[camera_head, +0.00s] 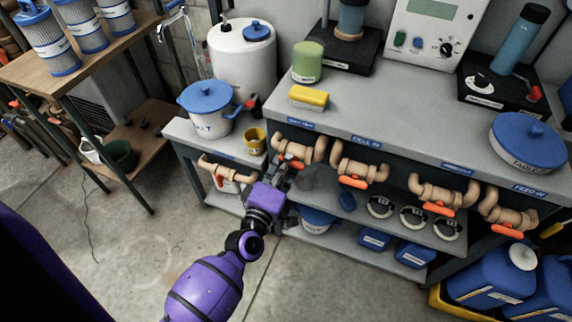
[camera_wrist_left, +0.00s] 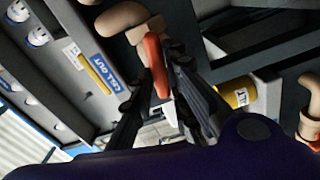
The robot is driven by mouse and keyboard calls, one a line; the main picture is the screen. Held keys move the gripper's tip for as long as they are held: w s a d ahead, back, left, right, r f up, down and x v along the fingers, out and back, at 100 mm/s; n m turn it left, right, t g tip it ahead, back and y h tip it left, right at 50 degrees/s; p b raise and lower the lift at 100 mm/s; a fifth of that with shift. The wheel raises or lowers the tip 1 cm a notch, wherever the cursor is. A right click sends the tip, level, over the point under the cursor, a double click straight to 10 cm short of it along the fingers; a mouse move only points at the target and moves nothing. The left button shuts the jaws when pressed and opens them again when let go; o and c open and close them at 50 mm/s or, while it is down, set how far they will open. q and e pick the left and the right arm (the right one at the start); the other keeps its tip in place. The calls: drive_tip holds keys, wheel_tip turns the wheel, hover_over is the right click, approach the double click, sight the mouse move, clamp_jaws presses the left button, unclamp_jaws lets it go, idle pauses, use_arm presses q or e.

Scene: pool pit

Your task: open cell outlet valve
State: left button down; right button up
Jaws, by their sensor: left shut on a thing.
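The cell outlet valve is the tan pipe valve (camera_head: 300,149) under the counter's front edge, left in the row. Its orange handle (camera_head: 297,163) shows in part behind my left gripper (camera_head: 279,178). In the left wrist view the orange handle (camera_wrist_left: 155,62) lies between the two dark fingers of my left gripper (camera_wrist_left: 158,85), which is shut on it. A blue label reading CELL OUT (camera_wrist_left: 101,73) is beside the valve there. My purple left arm reaches up from the bottom of the head view. My right gripper is not in view.
Other tan valves with orange handles (camera_head: 353,181) (camera_head: 438,208) (camera_head: 508,230) line the counter front to the right. Another valve (camera_head: 231,172) is at the left, below a yellow cup (camera_head: 255,141). Blue containers (camera_head: 482,275) stand at lower right.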

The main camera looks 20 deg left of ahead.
use_arm(q)
drive_tip(key=shift+s+f+n+b, duration=0.1)
drive_tip(key=shift+f+n+b, duration=0.2)
drive_tip(key=shift+n, duration=0.8)
drive_tip(key=c, duration=1.9)
unclamp_jaws()
drive_tip(key=shift+o, duration=0.7)
drive_tip(key=shift+r, duration=0.1)
drive_tip(key=s, duration=1.2)
drive_tip(key=shift+a, duration=0.2)
